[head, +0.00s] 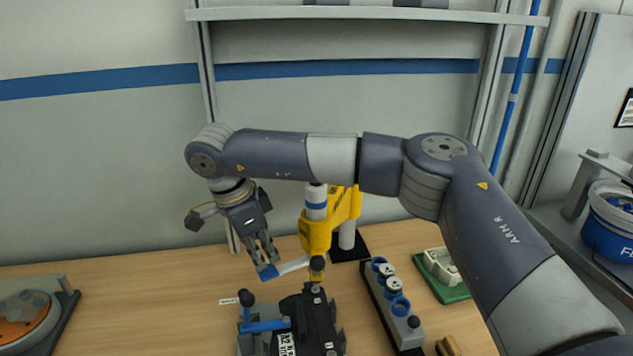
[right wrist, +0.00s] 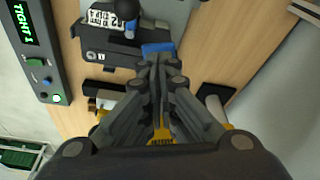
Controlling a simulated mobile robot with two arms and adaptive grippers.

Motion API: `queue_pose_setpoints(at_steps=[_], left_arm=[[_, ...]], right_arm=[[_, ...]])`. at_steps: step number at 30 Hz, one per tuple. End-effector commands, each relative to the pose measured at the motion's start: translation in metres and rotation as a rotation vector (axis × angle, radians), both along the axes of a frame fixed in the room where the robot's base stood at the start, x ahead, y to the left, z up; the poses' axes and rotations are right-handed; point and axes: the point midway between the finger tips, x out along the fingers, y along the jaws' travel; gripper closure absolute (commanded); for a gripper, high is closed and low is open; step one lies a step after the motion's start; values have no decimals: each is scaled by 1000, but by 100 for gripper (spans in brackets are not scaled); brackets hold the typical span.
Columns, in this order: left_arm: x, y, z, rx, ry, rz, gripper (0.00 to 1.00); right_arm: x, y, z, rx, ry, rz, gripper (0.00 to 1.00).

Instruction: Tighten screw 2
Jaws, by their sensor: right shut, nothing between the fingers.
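My right gripper (head: 264,254) is shut and empty, pointing down over the bench. Its fingertips are right at the blue end of a pale bar (head: 292,266); I cannot tell whether they touch it. The blue piece also shows at the fingertips in the right wrist view (right wrist: 158,48). A yellow tool (head: 318,232) with a white, blue-banded cylinder stands behind the bar. A grey and black fixture (head: 313,315) with a blue lever (head: 264,326) sits in front. A control box (right wrist: 38,55) shows green text reading "TIGHT 1". I cannot make out individual screws. My left gripper is out of view.
A rack (head: 393,300) with blue rings stands right of the fixture, beside a green tray (head: 444,285). A round orange part in a grey holder (head: 30,310) is at far left. A blue bucket (head: 607,232) stands at far right. Bare wood lies left of the fixture.

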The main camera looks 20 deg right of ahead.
Motion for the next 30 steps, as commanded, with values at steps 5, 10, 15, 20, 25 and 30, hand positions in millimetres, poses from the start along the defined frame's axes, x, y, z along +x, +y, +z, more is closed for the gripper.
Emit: queue_pose_setpoints(at_steps=[5,10,15,20,25,30], left_arm=[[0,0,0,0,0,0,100],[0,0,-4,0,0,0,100],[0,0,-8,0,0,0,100],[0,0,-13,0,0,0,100],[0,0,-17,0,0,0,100],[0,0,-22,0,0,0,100]], right_arm=[[0,0,0,0,0,0,100],[0,0,-5,0,0,0,100],[0,0,-12,0,0,0,100],[0,0,-19,0,0,0,100],[0,0,-26,0,1,0,100],[0,0,-33,0,2,0,100]])
